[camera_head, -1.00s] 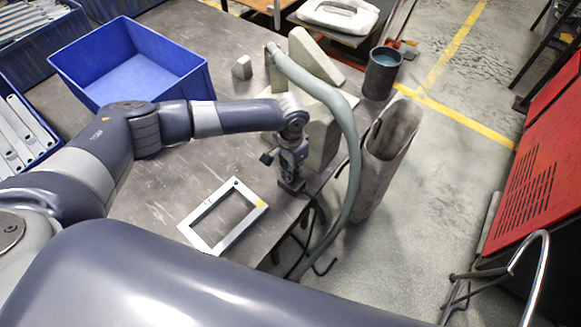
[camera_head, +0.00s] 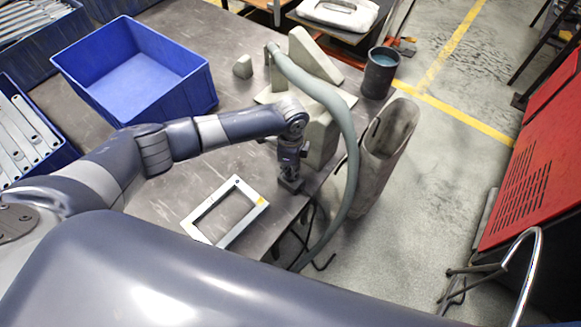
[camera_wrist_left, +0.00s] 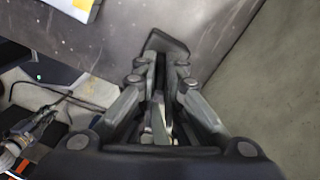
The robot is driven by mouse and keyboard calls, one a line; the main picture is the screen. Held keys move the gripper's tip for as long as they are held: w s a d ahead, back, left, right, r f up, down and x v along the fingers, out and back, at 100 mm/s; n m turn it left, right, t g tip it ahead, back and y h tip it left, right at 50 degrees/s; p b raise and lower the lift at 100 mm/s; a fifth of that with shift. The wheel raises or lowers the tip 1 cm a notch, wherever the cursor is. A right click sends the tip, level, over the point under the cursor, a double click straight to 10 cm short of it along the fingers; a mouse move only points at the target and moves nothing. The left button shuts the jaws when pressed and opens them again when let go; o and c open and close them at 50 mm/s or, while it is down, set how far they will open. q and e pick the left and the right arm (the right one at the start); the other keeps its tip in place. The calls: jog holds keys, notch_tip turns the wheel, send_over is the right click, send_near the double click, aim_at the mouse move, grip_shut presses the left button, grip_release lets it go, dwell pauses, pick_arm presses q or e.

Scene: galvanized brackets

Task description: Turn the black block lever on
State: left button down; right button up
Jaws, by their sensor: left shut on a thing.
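The black block (camera_head: 290,185) sits at the table's front right edge in the head view, just below my left gripper. My left gripper (camera_head: 288,166) points down at it and covers most of its lever. In the left wrist view, the dark block (camera_wrist_left: 168,42) shows beyond the fingertips. There my left gripper (camera_wrist_left: 160,68) has its fingers close together, shut on the narrow black lever between them. The lever's exact angle is hidden by the fingers. My right gripper is not in view.
A metal frame (camera_head: 194,228) lies left of the block. A blue bin (camera_head: 175,98) stands behind my left arm. A grey hose (camera_head: 350,150) curves close on the right, beside pale angled pieces (camera_head: 315,58). A dark cup (camera_head: 381,74) stands at the far right corner.

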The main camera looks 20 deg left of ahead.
pick_arm(q)
jog(key=shift+w+m, duration=0.1)
jog(key=shift+m, duration=2.1)
jog(key=shift+r, duration=0.1)
jog(key=c, duration=1.7)
grip_release()
notch_tip(320, 180, up, 12)
jog(key=shift+f, duration=0.1)
